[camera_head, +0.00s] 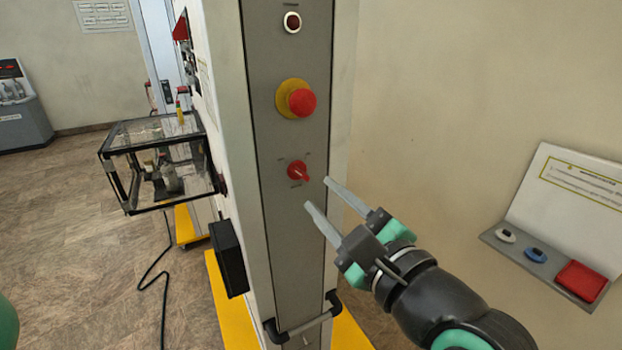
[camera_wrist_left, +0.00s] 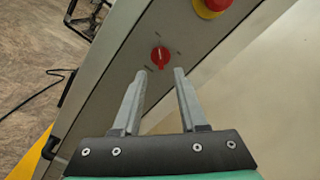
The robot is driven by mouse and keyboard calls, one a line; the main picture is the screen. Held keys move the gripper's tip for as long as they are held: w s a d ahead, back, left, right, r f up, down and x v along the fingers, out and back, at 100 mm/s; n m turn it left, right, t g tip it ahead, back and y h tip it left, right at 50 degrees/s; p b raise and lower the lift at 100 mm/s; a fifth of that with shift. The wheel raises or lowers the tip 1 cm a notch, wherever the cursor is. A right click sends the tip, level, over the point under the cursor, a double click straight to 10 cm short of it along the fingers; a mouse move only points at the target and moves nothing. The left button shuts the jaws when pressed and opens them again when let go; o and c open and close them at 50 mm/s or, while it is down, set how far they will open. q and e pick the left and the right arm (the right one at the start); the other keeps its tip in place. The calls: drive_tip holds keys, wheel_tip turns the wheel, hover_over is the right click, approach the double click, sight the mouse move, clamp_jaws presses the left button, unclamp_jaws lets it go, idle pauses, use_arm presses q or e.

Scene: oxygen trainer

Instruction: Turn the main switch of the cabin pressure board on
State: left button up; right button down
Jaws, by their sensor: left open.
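The main switch is a small red rotary knob (camera_head: 298,171) on the grey front panel (camera_head: 290,230) of a tall narrow cabinet, below a red mushroom button on a yellow base. Small labels sit around it, too small to read. My left gripper (camera_head: 317,193) is open and empty, just below and right of the knob, its fingers pointing up toward it. In the left wrist view the knob (camera_wrist_left: 160,56) appears just beyond the gap between the two fingertips (camera_wrist_left: 160,72). The fingers appear apart from the knob. My right gripper is not seen.
The red mushroom button (camera_head: 300,102) and a small dark red button (camera_head: 292,22) are above the knob. A black handle (camera_head: 304,327) crosses the panel below. A glass-sided box (camera_head: 160,160) juts out left. A wall shelf (camera_head: 545,265) is at right.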

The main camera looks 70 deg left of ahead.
sight(302, 175)
use_arm(q)
drive_tip(key=a, duration=0.6)
drive_tip(key=shift+s+a, duration=0.3)
drive_tip(key=shift+s, duration=0.05)
drive_tip(key=shift+c, duration=0.2)
clamp_jaws()
